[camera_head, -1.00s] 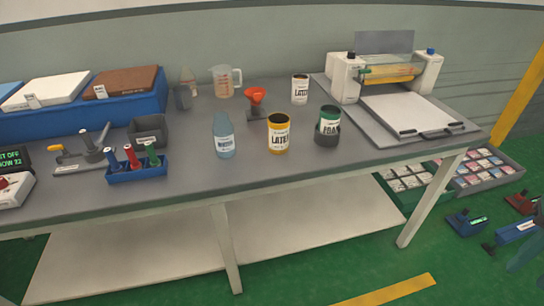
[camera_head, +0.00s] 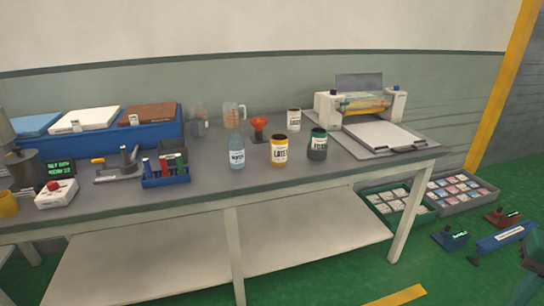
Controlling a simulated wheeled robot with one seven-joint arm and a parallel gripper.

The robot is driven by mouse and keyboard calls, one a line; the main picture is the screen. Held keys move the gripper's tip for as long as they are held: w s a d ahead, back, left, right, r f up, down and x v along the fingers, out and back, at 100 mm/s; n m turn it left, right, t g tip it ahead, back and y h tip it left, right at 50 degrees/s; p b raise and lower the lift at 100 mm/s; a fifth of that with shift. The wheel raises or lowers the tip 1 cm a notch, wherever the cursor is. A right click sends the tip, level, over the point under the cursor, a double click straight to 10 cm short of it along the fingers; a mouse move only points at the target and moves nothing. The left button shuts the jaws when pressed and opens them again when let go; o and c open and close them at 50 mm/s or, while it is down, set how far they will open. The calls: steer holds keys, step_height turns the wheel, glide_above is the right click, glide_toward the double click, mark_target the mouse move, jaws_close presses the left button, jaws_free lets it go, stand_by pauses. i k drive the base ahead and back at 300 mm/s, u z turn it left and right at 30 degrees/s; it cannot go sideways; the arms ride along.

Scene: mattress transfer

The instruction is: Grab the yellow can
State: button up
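The yellow can (camera_head: 279,151) stands upright on the grey workbench (camera_head: 210,199), near its front edge. It has a white label with dark print. A blue-grey bottle (camera_head: 237,152) stands to its left and a dark can with a green rim (camera_head: 318,145) to its right. A white can (camera_head: 294,120) stands behind it. A small part of what may be my arm shows at the lower right edge. My gripper is not in view.
A laminating machine (camera_head: 362,105) fills the bench's right end. A blue tool rack (camera_head: 166,178) sits left. Crates (camera_head: 463,192) and tools lie on the green floor at right.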

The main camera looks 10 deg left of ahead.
mark_target(279, 142)
steer(key=u, duration=1.2)
steer(key=i, duration=1.5)
